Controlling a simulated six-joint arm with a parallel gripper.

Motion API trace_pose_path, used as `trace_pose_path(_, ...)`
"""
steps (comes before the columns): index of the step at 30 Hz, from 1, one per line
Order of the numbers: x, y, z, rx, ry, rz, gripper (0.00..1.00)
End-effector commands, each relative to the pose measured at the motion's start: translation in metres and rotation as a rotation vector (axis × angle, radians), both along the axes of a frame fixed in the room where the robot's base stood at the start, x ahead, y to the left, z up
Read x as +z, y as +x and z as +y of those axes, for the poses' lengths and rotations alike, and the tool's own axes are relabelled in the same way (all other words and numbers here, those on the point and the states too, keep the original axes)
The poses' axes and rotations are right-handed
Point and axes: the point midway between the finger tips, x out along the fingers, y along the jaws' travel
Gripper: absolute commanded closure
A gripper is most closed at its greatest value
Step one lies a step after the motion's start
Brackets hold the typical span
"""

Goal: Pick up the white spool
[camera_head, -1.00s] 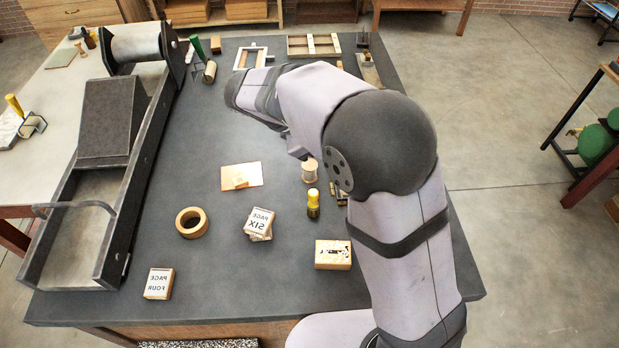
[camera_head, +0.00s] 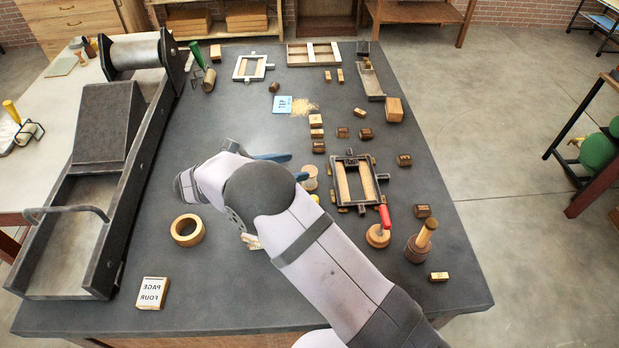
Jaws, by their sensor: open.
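The white spool (camera_head: 311,183), pale with wooden ends, stands upright on the dark table near its middle. My gripper (camera_head: 299,166) is just left of it, with its blue fingers pointing right. The fingers are apart and open. The tip of the nearer finger overlaps the spool's left side in the picture; I cannot tell whether it touches. My arm hides the table in front of the spool.
A metal frame (camera_head: 341,155) with wooden pieces lies just right of the spool. Several small wooden blocks (camera_head: 318,147) sit behind it. A long press (camera_head: 85,240) fills the left edge.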

Motion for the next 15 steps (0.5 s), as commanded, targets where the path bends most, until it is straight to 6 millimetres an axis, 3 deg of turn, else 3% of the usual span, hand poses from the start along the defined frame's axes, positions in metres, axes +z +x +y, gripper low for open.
trace_pose_path(1, -0.016, 0.0, 0.0, 0.001, -0.003, 0.004, 0.48)
trace_pose_path(6, -0.044, 0.0, 0.0, 0.0, 0.0, -0.001, 0.48)
trace_pose_path(15, -0.051, 0.004, -0.005, -0.002, 0.001, -0.002, 0.48)
